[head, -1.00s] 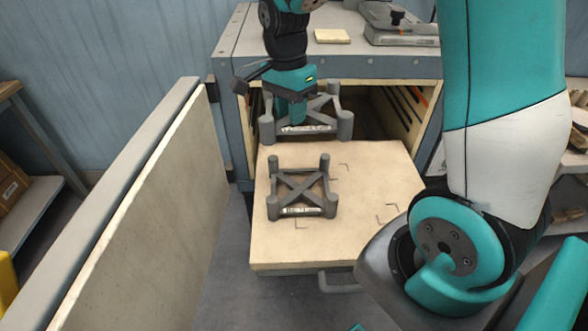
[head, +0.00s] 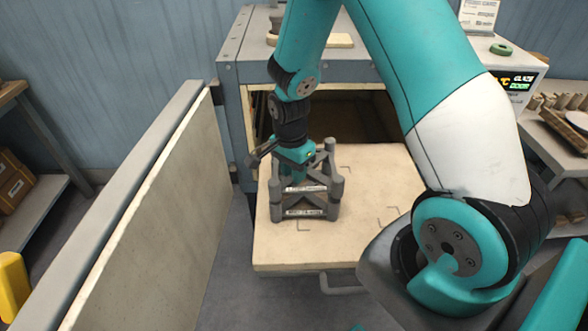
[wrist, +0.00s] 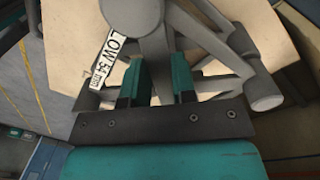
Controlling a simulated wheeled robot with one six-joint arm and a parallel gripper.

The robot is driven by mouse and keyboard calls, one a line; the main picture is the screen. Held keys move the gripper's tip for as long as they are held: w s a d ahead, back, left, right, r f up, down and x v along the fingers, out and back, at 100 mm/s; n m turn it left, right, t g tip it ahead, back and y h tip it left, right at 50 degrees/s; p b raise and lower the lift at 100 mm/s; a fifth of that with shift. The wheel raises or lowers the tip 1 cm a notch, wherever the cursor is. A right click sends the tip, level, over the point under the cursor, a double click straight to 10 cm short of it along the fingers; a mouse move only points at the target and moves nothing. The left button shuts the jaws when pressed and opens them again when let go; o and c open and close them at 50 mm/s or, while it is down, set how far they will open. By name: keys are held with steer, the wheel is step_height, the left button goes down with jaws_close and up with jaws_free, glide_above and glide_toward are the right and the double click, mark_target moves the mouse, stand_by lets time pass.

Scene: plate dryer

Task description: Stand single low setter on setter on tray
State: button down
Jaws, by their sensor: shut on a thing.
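My gripper (head: 294,165) is shut on a grey setter (head: 335,187), a low X-braced frame with corner posts. In the wrist view, the teal fingers (wrist: 160,82) close on a brace of this setter (wrist: 264,92), beside a white label reading LOW. The second grey setter (head: 305,212) stands on the left part of the pale tray (head: 375,205). The held setter is level, directly above it, with posts roughly lined up. I cannot tell whether the posts touch. My gripper and arm hide part of the held setter.
The tray sticks out of the open dryer (head: 232,115) and has a front handle (head: 340,284). Its right side is clear, with corner marks. The dryer's open door (head: 150,220) stands close on the left. A shelf with goods (head: 565,110) is at the right.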

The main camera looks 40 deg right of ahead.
steer(key=shift+f, duration=0.2)
steer(key=c, duration=0.9)
jaws_free()
step_height(320, 180, up, 12)
steer(key=b, duration=0.2)
steer(key=s+a+r+n+y, duration=0.1)
steer(key=s+a+r+n, duration=0.2)
steer(key=s+a+n, duration=0.2)
steer(key=s+a+r+n+y, duration=0.2)
steer(key=s+a+r+n, duration=0.2)
steer(key=n, duration=0.6)
steer(key=s+a+r+n+y, duration=0.1)
steer(key=s+a+r+n, duration=0.3)
steer(key=s+a+n, duration=0.3)
steer(key=shift+s+a+r+n+t, duration=0.15)
steer(key=shift+s+n+t, duration=0.1)
steer(key=shift+s, duration=0.5)
steer(key=shift+s+a+n+t, duration=0.15)
steer(key=shift+s+n, duration=0.1)
steer(key=shift+s, duration=0.45)
